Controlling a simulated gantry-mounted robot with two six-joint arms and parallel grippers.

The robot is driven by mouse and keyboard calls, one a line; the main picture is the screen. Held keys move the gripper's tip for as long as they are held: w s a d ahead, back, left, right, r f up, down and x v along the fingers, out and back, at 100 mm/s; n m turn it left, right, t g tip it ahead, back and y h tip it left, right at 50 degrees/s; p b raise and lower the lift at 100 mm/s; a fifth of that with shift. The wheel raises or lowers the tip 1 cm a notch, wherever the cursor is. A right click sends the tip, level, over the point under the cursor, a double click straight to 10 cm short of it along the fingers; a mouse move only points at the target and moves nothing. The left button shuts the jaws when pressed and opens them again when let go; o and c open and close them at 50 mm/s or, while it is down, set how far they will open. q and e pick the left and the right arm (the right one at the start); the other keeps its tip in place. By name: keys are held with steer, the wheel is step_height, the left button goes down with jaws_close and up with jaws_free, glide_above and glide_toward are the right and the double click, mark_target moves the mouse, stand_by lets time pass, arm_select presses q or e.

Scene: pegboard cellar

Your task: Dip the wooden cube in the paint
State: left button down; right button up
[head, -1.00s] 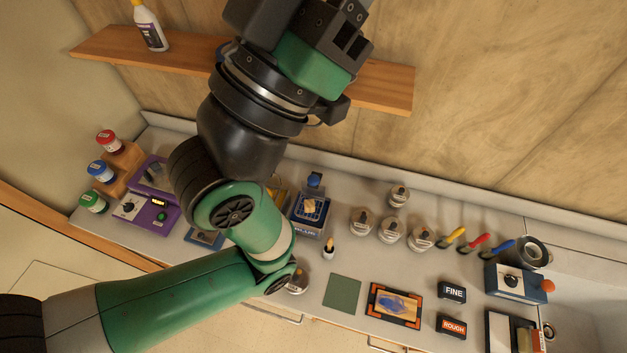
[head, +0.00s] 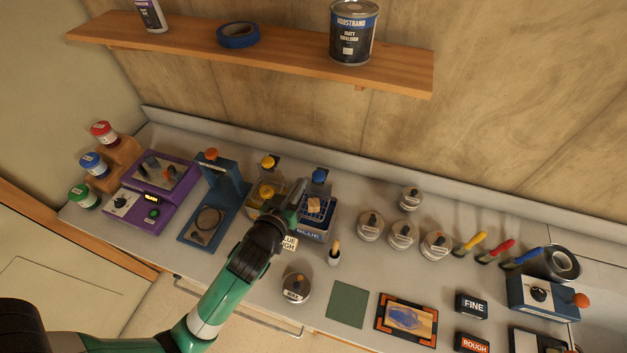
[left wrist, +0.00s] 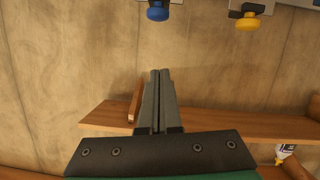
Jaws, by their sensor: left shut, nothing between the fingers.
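A small tan wooden cube (head: 313,205) sits on the blue grid at the top of the paint container labelled BLUE (head: 310,233), which has a blue knob (head: 319,176) behind it. A container with yellow in it (head: 266,191) and a yellow knob (head: 268,162) stands to its left, partly hidden by my gripper. My left gripper (head: 299,194) is shut and empty; in the head view it overlaps the gap between the two containers, just left of the cube. Its closed fingers show in the left wrist view (left wrist: 158,98). My right gripper is out of view.
A shelf (head: 250,57) with a can and tape roll runs above the bench. A brush-like item (head: 334,252) stands in front; a blue press (head: 212,200) and purple device (head: 150,195) are left.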

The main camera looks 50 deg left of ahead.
arm_select(q)
steer(key=shift+s+a+f, duration=0.1)
steer(key=shift+a+f, duration=0.05)
steer(key=shift+f, duration=0.05)
glide_above(314, 175)
steer(key=s+d, duration=0.1)
steer(key=s, duration=0.1)
step_height(314, 175, down, 2)
steer(key=f, duration=0.2)
steer(key=w+f, duration=0.1)
steer(key=f, duration=0.1)
steer(key=shift+d+f+b, duration=0.15)
steer(key=shift+f+b, duration=0.15)
steer(key=shift+b, duration=0.1)
